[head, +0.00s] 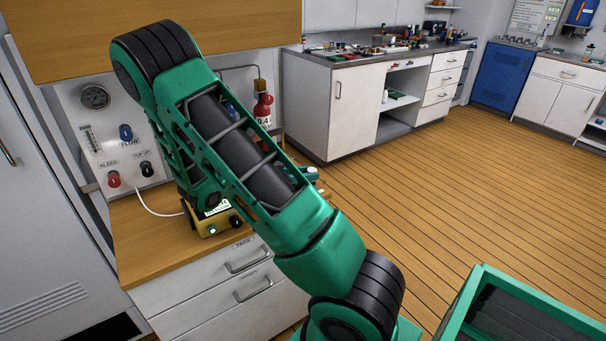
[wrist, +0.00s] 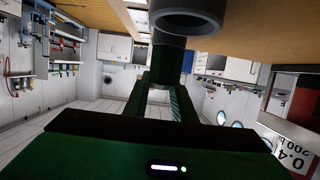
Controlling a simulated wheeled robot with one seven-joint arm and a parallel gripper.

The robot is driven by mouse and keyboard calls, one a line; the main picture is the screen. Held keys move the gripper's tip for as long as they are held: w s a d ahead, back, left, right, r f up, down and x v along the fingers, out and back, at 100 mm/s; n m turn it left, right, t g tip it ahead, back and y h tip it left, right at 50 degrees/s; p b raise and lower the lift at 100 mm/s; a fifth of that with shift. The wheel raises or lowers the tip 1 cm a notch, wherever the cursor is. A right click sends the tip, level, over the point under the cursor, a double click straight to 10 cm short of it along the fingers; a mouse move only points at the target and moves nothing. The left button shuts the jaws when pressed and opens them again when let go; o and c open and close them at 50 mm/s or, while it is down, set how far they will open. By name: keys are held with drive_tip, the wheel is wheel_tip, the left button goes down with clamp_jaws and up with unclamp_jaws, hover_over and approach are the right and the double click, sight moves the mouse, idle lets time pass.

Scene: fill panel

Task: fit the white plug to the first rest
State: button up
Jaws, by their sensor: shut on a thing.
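My gripper (wrist: 166,92) shows in the wrist view, its green fingers shut on a dark grey cylindrical thing (wrist: 187,22) with a round, ring-like rim. I cannot tell whether this is part of the plug; no white plug shows clearly in either view. In the head view my arm covers the gripper and much of the bench top. A fill panel (head: 94,125) stands on the left with a gauge, a blue knob, a red knob and a black knob. A thin white hose (head: 150,212) runs from near its foot over the bench. I cannot make out the first rest.
A yellow box (head: 208,229) with a lit display stands on the wooden bench (head: 150,246). A red cylinder (head: 263,110) marked 0.4 stands behind my arm; its label (wrist: 291,143) shows at the wrist view's right. A wooden cabinet (head: 200,30) overhangs.

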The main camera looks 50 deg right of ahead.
drive_tip(key=shift+f, duration=0.45)
drive_tip(key=o, duration=1.1)
drive_tip(key=shift+f, duration=0.1)
drive_tip(key=a+r, duration=1.1)
drive_tip(key=shift+a, duration=0.35)
drive_tip(key=shift+s, duration=0.1)
